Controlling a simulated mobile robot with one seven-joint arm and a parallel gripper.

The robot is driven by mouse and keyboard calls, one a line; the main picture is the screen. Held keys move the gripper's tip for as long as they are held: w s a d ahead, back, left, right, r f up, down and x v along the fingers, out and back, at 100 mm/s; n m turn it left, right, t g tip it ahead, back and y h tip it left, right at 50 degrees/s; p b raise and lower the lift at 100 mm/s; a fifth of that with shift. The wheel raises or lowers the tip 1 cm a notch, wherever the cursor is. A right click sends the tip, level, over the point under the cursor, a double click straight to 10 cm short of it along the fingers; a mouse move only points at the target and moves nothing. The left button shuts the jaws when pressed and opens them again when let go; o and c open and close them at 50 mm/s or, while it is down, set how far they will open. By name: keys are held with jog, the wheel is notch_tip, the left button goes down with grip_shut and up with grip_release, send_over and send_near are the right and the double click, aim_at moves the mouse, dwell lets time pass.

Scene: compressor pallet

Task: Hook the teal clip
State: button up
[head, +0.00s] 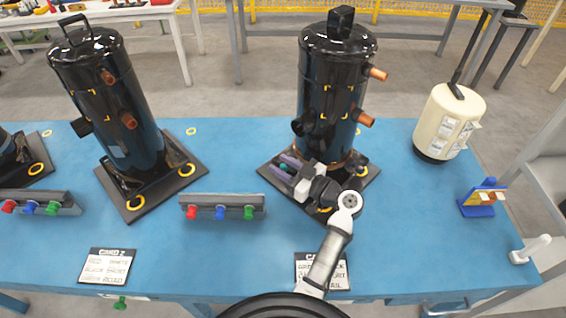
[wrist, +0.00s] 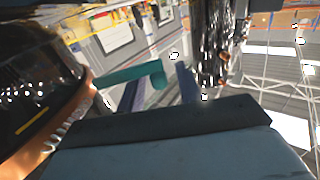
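The teal clip (wrist: 135,76) shows in the wrist view as a bar with a rounded end, reaching out from beside a dark, shiny body with a copper edge at left. In the head view a small bit of teal (head: 284,166) shows at my gripper (head: 284,167), low in front of the right black compressor (head: 335,85). My gripper's purple fingers also show in the wrist view (wrist: 158,92). They stand apart, with the clip's rounded end near the gap between them. A gap shows between that end and the right finger. Contact with the left finger cannot be told.
Another black compressor (head: 105,95) stands at left. A cream tank (head: 448,122) and a blue-yellow stand (head: 482,198) are at right. A rack with red, blue and green knobs (head: 222,206) and cards (head: 108,266) lie in front. The blue table (head: 400,230) is clear at right of my arm.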

grip_shut()
